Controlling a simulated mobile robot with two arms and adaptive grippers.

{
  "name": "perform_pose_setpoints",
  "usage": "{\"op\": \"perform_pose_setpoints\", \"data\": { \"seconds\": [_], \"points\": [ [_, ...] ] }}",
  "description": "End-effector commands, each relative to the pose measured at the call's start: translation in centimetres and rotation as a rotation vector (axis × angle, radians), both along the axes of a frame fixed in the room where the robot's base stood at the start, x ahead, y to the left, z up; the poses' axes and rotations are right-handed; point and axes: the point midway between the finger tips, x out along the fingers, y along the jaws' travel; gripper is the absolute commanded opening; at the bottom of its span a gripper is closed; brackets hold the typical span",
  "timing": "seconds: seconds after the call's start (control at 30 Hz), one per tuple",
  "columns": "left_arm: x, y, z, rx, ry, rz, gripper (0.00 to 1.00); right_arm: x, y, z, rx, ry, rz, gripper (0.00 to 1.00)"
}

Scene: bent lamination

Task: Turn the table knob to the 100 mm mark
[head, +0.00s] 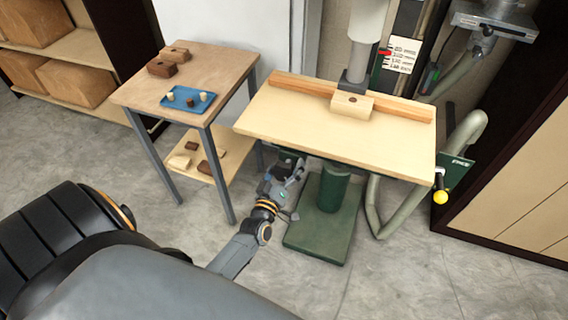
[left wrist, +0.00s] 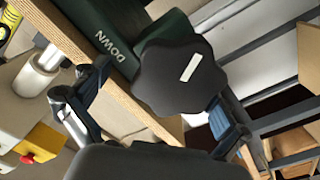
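The table knob (left wrist: 178,78) is black and lobed with a white line, in the left wrist view. It sits on a dark green housing (left wrist: 105,60) marked DOWN. My left gripper (left wrist: 160,92) is open, one finger on each side of the knob. The right finger is close to the knob's edge; I cannot tell whether it touches. In the head view my left gripper (head: 284,184) is at the table's front left edge, and the knob is not clearly visible. A white scale card (head: 403,54) with a red pointer (head: 385,52) is behind the table; its numbers are too small to read surely.
The machine's wooden table (head: 300,125) carries a fence and a wooden block (head: 351,106). A green column and base (head: 322,225) stand below. A side table (head: 185,70) with a blue tray (head: 188,108) is to the left. A yellow ball (head: 440,197) sticks out at the right.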

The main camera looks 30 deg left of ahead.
Motion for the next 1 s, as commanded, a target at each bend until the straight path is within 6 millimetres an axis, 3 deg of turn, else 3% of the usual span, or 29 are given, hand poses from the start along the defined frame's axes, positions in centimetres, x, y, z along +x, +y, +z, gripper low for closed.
{"op": "perform_pose_setpoints", "data": {
  "seconds": [0.47, 1.0],
  "points": [
    [-0.7, -0.2, -0.7, -0.006, 0.014, -0.002, 1.0, 0.0, -0.1, -0.1, -0.001, 0.0, 0.001, 0.0],
    [-10.3, -2.6, -0.7, -0.007, 0.014, -0.003, 1.0, 0.0, 0.1, -0.1, 0.001, 0.0, 0.0, 0.0]
  ]
}}
